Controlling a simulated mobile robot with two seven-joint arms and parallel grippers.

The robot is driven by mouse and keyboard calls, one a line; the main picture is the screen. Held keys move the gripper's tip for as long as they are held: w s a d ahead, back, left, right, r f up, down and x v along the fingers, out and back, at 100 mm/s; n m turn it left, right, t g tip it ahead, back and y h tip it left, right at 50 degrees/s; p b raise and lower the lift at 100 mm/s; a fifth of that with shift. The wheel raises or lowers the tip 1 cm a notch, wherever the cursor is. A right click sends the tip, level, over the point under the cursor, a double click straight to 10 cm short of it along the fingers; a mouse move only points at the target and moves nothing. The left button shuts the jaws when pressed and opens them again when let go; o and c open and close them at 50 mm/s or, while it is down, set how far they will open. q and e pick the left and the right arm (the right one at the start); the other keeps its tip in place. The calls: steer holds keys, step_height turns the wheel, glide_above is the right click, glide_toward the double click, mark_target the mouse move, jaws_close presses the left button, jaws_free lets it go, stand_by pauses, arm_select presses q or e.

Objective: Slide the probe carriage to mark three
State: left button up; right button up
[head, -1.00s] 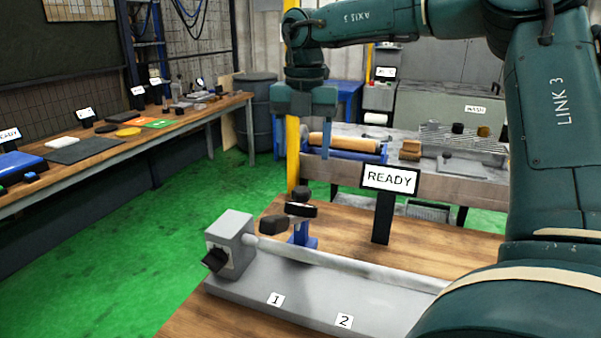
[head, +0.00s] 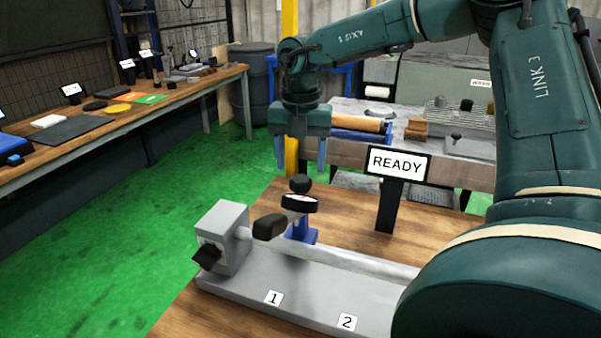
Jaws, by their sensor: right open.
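The probe carriage (head: 301,234) is a blue block with a black knob (head: 300,184) on top, a dark round gauge and a black handle-like piece on its left. It sits at the left part of the grey bed (head: 237,285), by the rod (head: 345,260), near label 1 (head: 274,298). Label 2 (head: 347,322) is further right. Mark three is not visible; my right arm covers the bed's right end. My right gripper (head: 301,167) is open and empty, pointing down just above the knob, apart from it in the picture. My left gripper is not in view.
A grey end block (head: 222,238) with a black switch stands at the bed's left end. A READY sign (head: 397,164) stands on a black post behind the bed, right of the carriage. A workbench with several items is at the left.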

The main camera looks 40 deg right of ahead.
mark_target(301, 178)
steer(key=shift+f, duration=2.05)
steer(key=shift+c, duration=0.2)
jaws_close()
steer(key=shift+d, duration=0.1)
